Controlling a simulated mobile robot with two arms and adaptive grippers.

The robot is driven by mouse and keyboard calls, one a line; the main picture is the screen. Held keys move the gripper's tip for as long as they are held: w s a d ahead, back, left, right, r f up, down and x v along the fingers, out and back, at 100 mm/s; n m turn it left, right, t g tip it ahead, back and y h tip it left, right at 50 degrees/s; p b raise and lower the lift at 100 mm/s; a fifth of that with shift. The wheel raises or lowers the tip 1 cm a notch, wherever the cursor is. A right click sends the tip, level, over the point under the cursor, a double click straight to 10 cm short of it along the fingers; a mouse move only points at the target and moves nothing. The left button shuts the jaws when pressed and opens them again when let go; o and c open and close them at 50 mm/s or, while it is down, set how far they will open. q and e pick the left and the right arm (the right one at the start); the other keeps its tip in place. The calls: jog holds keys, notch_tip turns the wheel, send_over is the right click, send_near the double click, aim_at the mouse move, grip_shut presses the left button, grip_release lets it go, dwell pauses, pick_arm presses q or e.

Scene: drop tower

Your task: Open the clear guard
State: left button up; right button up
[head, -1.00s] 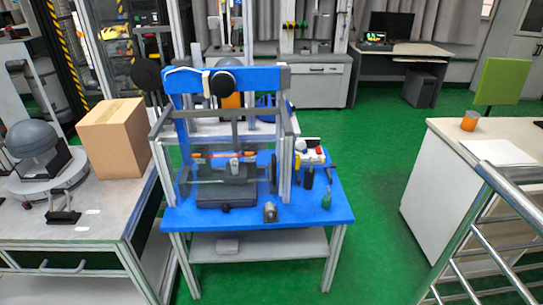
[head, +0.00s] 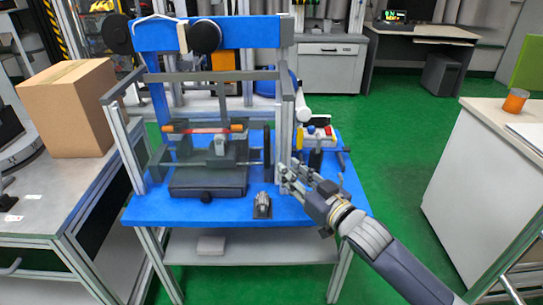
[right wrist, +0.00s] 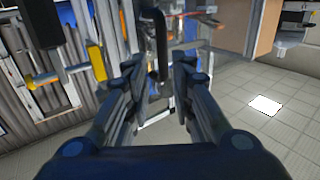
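The clear guard (head: 188,152) is a see-through panel across the front of the drop tower; its edges are hard to make out. It appears closed, standing upright. A black vertical bar (head: 266,147), possibly its handle, stands near the right front post. My right gripper (head: 284,177) reaches in from the lower right, beside that post and a little right of and below the bar. In the right wrist view its two fingers (right wrist: 159,70) are apart with nothing gripped, and a dark upright bar (right wrist: 161,35) shows beyond the gap. My left gripper is out of view.
The tower stands on a blue table (head: 165,212). A small metal part (head: 262,206) lies at the table front, near a dark block (head: 208,180). A cardboard box (head: 70,108) stands on the left bench. The green floor to the right is clear.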

aim_at(269, 154)
jog(key=b+x, duration=0.1)
jog(key=x, duration=0.8)
jog(key=shift+s+a+r, duration=0.1)
jog(key=shift+r, duration=0.1)
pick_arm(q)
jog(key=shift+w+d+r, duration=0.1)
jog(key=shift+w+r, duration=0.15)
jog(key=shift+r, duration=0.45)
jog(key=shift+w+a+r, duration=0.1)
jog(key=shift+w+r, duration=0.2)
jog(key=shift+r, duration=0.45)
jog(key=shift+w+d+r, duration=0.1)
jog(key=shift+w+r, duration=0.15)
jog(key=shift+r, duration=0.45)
pick_arm(e)
jog(key=shift+x, duration=0.85)
grip_shut()
